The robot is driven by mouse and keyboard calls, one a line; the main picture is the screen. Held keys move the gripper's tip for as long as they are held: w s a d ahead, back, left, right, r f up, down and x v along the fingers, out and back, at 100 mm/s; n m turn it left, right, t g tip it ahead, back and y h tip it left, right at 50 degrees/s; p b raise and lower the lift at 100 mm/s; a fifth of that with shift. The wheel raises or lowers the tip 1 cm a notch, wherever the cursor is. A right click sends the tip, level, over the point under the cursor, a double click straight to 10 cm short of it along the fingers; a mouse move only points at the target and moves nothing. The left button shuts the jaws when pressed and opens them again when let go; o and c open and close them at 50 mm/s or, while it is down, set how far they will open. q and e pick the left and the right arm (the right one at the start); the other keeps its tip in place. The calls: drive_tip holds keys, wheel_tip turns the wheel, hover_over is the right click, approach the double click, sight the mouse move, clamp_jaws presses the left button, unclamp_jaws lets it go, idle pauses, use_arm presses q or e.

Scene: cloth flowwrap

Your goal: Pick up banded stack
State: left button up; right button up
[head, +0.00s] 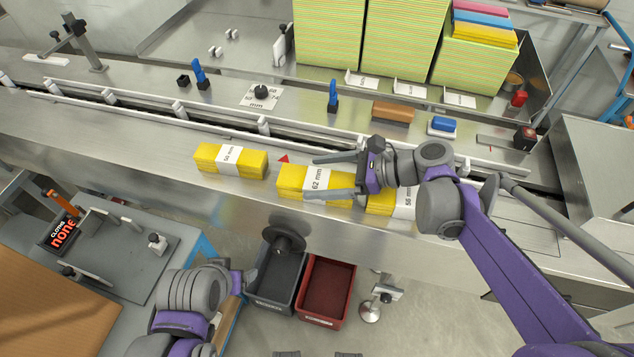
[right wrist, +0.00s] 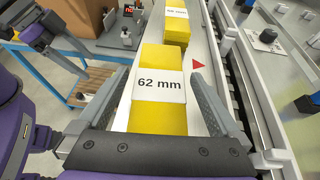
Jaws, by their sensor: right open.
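Three yellow cloth stacks with white paper bands lie in a row on the steel ledge. The middle stack (head: 290,180), marked 62 mm, also fills the middle of the right wrist view (right wrist: 160,85). My right gripper (head: 313,177) is open, with one finger on each side of that stack and visible gaps in the right wrist view (right wrist: 158,72). The left stack (head: 230,160) stands apart from it. The right stack (head: 380,203), marked 58 mm, is partly hidden by my right gripper. My left gripper (head: 247,280) is low at the left, its fingers unclear.
A slotted rail with white blocks runs behind the stacks, and a red triangle (head: 283,159) marks the ledge. A grey bin (head: 276,285) and a red bin (head: 326,289) stand below its front edge. A blue-framed side table (head: 130,255) is at the left.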

drive_tip(key=shift+w+a+f, duration=0.15)
drive_tip(key=shift+a+f, duration=0.15)
drive_tip(key=shift+a, duration=0.3)
drive_tip(key=c, duration=1.2)
drive_tip(key=shift+c, duration=0.2)
drive_tip(key=shift+r, duration=0.15)
